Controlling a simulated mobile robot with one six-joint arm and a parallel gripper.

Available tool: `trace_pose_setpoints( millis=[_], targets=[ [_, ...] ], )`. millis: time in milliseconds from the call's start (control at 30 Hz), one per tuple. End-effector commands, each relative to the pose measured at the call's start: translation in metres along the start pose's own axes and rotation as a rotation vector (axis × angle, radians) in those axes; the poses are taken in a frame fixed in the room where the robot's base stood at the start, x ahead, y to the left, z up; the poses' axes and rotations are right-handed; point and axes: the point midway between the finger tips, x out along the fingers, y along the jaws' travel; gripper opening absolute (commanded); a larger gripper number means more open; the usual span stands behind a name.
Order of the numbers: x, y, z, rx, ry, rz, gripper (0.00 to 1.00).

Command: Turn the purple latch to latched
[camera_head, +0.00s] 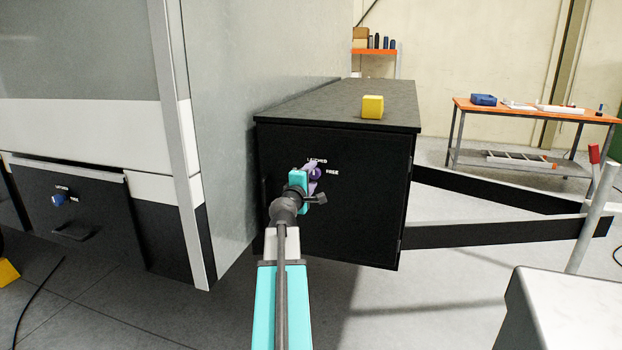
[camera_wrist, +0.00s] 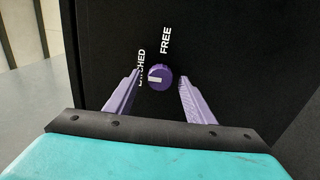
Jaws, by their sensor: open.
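The purple latch (camera_wrist: 160,77) is a round knob on the black front of a box. In the wrist view its white mark lies toward the left, on the side of the LATCHED label (camera_wrist: 140,66). The FREE label (camera_wrist: 165,41) is above the knob there. My gripper (camera_wrist: 159,79) is open, with one purple finger on each side of the knob and a visible gap at both sides. In the head view my gripper (camera_head: 312,177) is in front of the latch (camera_head: 316,173) and partly hides it.
The black box (camera_head: 350,215) has a yellow block (camera_head: 372,107) on its top. A grey caravan wall (camera_head: 225,140) stands close on the left. A locker with a blue latch (camera_head: 58,199) is farther left. Dark drawbar beams (camera_head: 490,234) extend right.

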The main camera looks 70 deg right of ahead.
Motion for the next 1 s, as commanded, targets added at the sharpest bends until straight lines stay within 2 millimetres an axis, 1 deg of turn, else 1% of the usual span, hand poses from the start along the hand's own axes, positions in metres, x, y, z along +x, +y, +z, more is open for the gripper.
trace_pose_setpoints(
  millis=[167, 367, 1000],
  targets=[
    [-0.002, 0.000, 0.000, 0.001, 0.001, 0.000, 0.49],
    [-0.011, 0.000, 0.000, 0.001, 0.001, 0.000, 0.49],
    [-0.074, -0.001, 0.000, 0.001, 0.002, 0.000, 0.49]
  ],
)
